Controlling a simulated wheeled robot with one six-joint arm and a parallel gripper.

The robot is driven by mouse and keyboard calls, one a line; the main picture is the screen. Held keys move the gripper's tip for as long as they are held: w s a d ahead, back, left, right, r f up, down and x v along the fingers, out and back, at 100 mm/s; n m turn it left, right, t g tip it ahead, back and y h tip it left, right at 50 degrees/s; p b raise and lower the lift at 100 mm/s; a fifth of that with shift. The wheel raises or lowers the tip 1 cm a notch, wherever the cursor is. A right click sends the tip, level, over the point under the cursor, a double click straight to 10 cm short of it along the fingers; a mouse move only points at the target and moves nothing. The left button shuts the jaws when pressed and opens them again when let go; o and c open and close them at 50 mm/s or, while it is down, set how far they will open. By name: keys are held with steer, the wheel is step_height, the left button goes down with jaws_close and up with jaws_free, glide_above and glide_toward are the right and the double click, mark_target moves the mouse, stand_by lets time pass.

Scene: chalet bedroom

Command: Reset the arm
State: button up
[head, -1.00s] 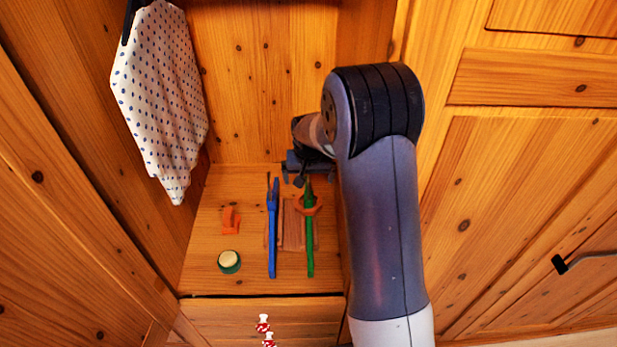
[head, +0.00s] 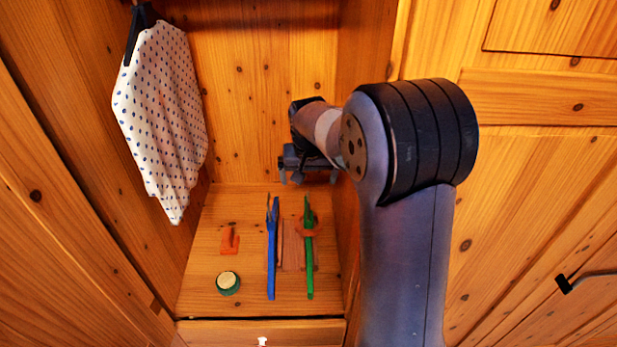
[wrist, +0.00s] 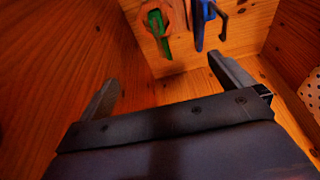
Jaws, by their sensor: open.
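My gripper (head: 299,172) is inside the wooden wardrobe, above the back of its shelf floor. It is open and empty; its two spread fingers (wrist: 168,88) also show in the wrist view with nothing between them. My arm reaches in from the right and bends down to it. On the shelf below lie a blue tool (head: 271,250) and a green tool (head: 309,255), side by side near a reddish-brown wooden block (head: 292,248). The gripper is apart from them. Both tools also show at the top of the wrist view.
An orange piece (head: 229,240) and a small green-rimmed round tin (head: 228,283) sit at the shelf's left. A white cloth with blue dots (head: 165,115) hangs at the left. Wardrobe walls close in on the left, back and right; a drawer front (head: 215,333) is below.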

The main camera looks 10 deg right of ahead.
mark_target(308, 198)
steer(key=x, duration=1)
steer(key=shift+f, duration=0.15)
steer(key=shift+w+p, duration=0.1)
steer(key=shift+p, duration=0.6)
steer(key=shift+r+p, duration=0.95)
steer(key=shift+r, duration=0.6)
steer(key=shift+f, duration=0.1)
